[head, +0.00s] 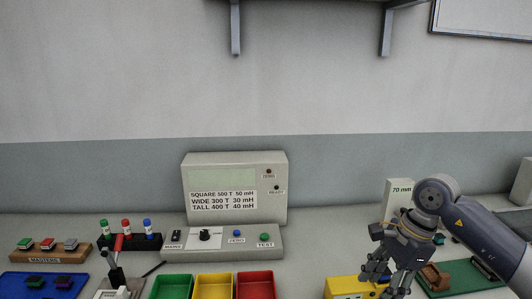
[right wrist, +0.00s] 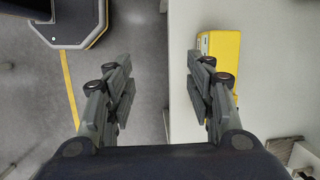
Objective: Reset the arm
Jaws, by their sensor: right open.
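My right gripper (head: 383,280) is at the lower right of the head view, over the front part of the bench near a yellow box (head: 347,288). In the right wrist view, my right gripper (right wrist: 160,88) has its two fingers wide apart with nothing between them. The yellow box also shows there (right wrist: 222,58), beyond the right finger, partly hidden by it. The gap between the fingers looks down past the bench edge to the floor. My left gripper is not in view.
A tester (head: 234,190) stands mid-bench, behind green (head: 171,287), yellow (head: 213,287) and red (head: 256,286) bins. Left are a masters block (head: 48,252) and a marker rack (head: 130,243). A 70 mm block (head: 397,193) and a green board (head: 462,279) are right. A shelf (head: 310,3) hangs above.

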